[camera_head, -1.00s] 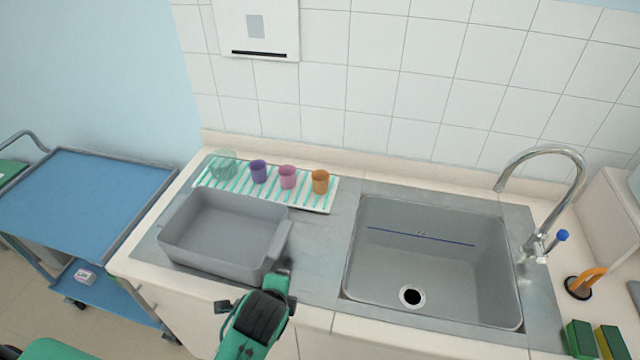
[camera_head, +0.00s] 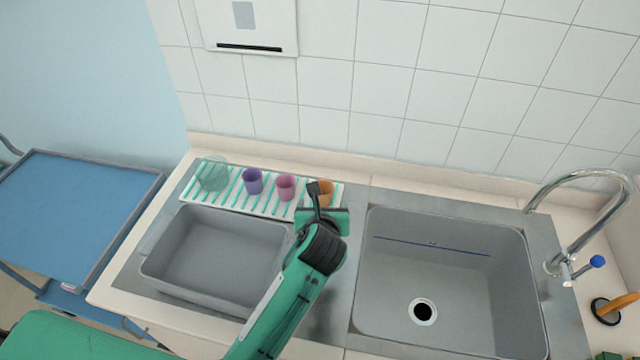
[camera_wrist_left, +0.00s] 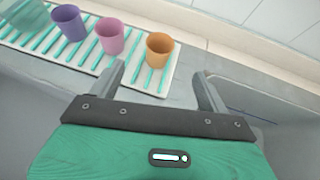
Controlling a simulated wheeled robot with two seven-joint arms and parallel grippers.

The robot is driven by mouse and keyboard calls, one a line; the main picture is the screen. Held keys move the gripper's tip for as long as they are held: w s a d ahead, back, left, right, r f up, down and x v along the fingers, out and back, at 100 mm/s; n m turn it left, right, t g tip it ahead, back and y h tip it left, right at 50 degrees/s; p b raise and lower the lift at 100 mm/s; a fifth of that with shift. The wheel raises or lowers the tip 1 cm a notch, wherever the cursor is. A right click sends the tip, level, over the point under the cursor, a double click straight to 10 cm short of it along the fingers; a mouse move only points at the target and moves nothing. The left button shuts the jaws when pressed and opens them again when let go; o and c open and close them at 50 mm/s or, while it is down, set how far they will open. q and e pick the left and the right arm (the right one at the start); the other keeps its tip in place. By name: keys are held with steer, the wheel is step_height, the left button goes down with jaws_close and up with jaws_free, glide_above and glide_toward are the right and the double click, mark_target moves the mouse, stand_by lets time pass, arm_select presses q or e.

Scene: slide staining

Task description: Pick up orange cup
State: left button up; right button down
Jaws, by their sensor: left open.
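The orange cup (camera_head: 326,188) stands upright at the right end of the white and green striped rack (camera_head: 231,196), partly hidden by my left gripper in the head view. In the left wrist view the orange cup (camera_wrist_left: 159,49) shows whole, ahead of my left gripper (camera_wrist_left: 160,78). The two fingers are open and spread, with nothing between them, and the cup is beyond the fingertips. In the head view my left gripper (camera_head: 318,195) is just in front of the cup. My right gripper is not seen.
A pink cup (camera_head: 286,187), a purple cup (camera_head: 252,181) and a clear glass container (camera_head: 212,175) stand left of the orange cup. A grey basin (camera_head: 215,255) sits in front of the rack. The sink (camera_head: 445,270) and faucet (camera_head: 590,210) are to the right.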

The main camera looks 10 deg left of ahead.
arm_select(q)
steer(key=p, duration=0.1)
glide_toward(323, 184)
steer(key=s+r, duration=0.2)
steer(key=shift+w+d+f, duration=0.1)
steer(key=shift+w+f, duration=0.6)
steer(key=shift+w, duration=0.2)
steer(key=shift+w+f+p, duration=0.2)
steer(key=shift+w+p, duration=0.25)
steer(key=shift+p, duration=0.1)
steer(key=p+x, duration=0.1)
steer(key=x, duration=0.2)
steer(key=shift+f, duration=0.25)
steer(key=shift+w+a+f, duration=0.2)
steer(key=shift+w+f, duration=0.05)
steer(key=shift+w, duration=0.1)
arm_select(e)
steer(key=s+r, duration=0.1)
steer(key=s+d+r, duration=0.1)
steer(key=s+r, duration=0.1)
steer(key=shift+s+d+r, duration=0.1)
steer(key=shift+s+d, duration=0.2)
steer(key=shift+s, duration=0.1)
arm_select(q)
steer(key=c, duration=1)
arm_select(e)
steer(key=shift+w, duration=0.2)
